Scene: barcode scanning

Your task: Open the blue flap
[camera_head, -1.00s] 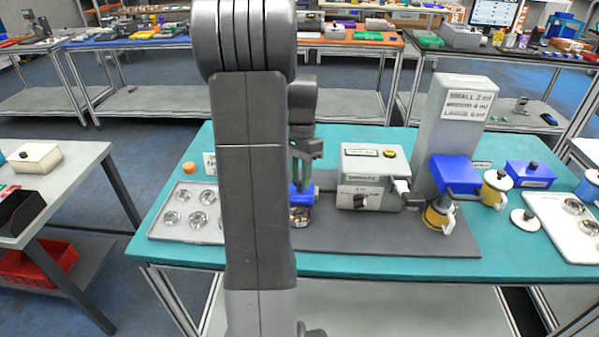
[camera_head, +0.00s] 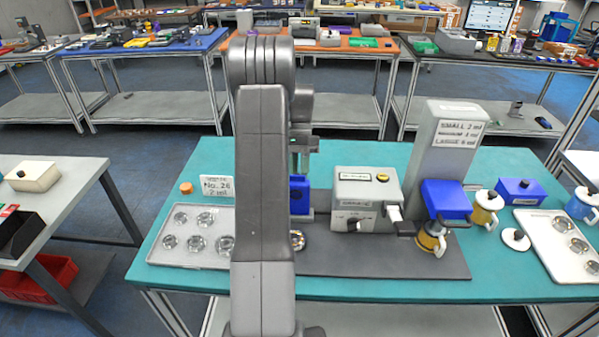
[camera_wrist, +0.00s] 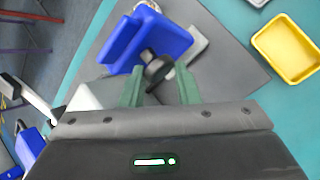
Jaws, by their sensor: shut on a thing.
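The blue flap (camera_head: 299,196) stands at the left end of the dark mat, partly hidden behind my arm in the head view. In the wrist view the blue flap (camera_wrist: 150,42) is large, with a round black knob (camera_wrist: 157,68) on its near side. My gripper (camera_wrist: 160,78) has green fingers on either side of this knob and is shut on it. In the head view my gripper (camera_head: 303,165) is just above the flap. A round metal cup (camera_head: 298,240) sits in front of the flap.
A grey machine (camera_head: 365,195) stands right of the flap, with a tall labelled post (camera_head: 445,150) and another blue-topped unit (camera_head: 445,200) beyond. A tray of metal discs (camera_head: 190,250) lies left. A yellow tray (camera_wrist: 288,48) shows in the wrist view.

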